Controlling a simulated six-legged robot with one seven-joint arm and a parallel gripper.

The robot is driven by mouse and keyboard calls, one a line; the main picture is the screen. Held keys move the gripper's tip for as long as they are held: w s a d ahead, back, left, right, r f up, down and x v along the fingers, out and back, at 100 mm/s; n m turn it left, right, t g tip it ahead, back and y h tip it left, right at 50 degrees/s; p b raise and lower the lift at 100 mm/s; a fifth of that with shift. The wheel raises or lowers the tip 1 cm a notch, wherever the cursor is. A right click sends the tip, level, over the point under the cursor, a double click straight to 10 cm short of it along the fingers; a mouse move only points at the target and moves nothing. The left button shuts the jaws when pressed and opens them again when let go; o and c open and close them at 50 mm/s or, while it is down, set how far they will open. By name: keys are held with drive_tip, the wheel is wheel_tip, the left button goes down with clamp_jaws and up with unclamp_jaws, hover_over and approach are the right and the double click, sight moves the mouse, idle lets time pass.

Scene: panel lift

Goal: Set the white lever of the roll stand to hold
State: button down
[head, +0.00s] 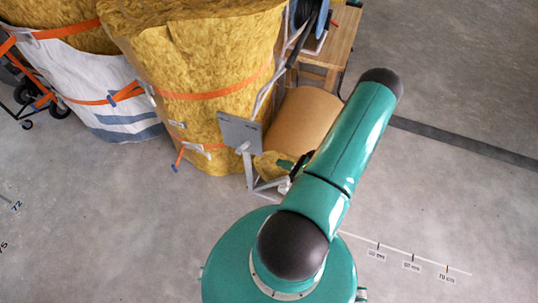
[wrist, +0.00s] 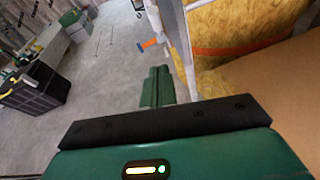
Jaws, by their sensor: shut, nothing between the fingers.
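The roll stand (head: 248,165) has a pale metal frame with a grey plate on a post and carries a brown roll (head: 302,118). A small white part (head: 284,187) low on the stand may be the white lever; its setting cannot be told. In the wrist view, a pale upright of the stand (wrist: 175,45) rises just beyond my fingers, with the brown roll (wrist: 285,92) at the right. My gripper (wrist: 157,85) has its green fingers together and empty, close to the upright. In the head view it is mostly hidden behind my arm, beside the roll.
Yellow strapped bales (head: 205,85) stand behind and left of the stand. A wooden bench (head: 340,42) is behind the roll. A black crate (wrist: 35,88) stands at the left in the wrist view. The grey floor (head: 460,200) at right is open.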

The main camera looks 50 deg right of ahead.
approach(244, 146)
wheel_tip(244, 146, down, 5)
drive_tip(key=w, duration=0.2)
drive_tip(key=shift+w+r, duration=0.5)
drive_tip(key=shift+w, duration=0.25)
drive_tip(key=shift+w+r, duration=0.5)
drive_tip(key=shift+w, duration=0.25)
drive_tip(key=shift+w+r, duration=0.1)
